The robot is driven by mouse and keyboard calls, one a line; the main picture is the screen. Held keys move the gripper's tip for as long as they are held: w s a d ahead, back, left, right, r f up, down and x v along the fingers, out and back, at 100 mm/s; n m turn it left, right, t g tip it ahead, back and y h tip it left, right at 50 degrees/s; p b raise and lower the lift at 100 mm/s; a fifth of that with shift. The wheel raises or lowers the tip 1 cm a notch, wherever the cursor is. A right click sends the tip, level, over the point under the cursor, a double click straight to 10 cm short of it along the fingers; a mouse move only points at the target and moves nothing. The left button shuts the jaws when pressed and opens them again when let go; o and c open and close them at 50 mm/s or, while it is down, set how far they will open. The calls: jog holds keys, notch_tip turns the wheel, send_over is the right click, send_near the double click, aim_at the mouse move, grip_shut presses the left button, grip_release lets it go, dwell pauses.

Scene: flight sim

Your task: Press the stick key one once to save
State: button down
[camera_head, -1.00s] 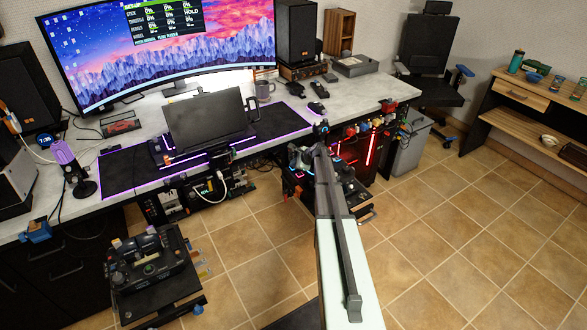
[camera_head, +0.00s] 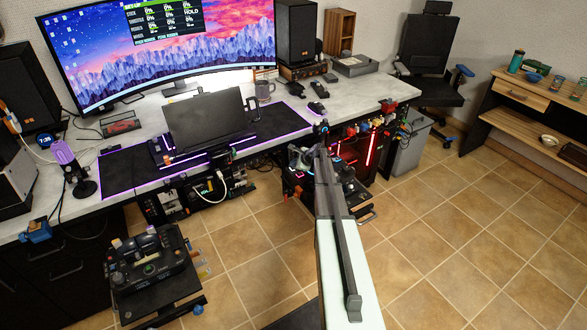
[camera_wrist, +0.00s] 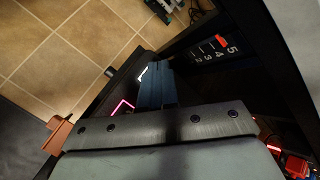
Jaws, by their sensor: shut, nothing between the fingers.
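My gripper (camera_head: 301,158) is at the far end of my pale arm, in front of the desk's right part, low near the stick unit (camera_head: 347,192). In the wrist view my gripper fingers (camera_wrist: 156,86) show as a dark bluish block, shut and empty. A dark panel (camera_wrist: 208,52) with white numbers from 5 down to 2 and a red tab lies just right of the fingers, seen at an angle. I cannot make out key one. My arm hides much of the stick unit in the head view.
A control box (camera_head: 150,262) stands on a low stand at the left. A red-lit computer case (camera_head: 362,150) stands close behind my arm. The tiled floor at the right is clear.

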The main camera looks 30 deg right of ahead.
jog(key=shift+r, duration=0.8)
jog(key=shift+r, duration=0.15)
jog(key=shift+r, duration=2.35)
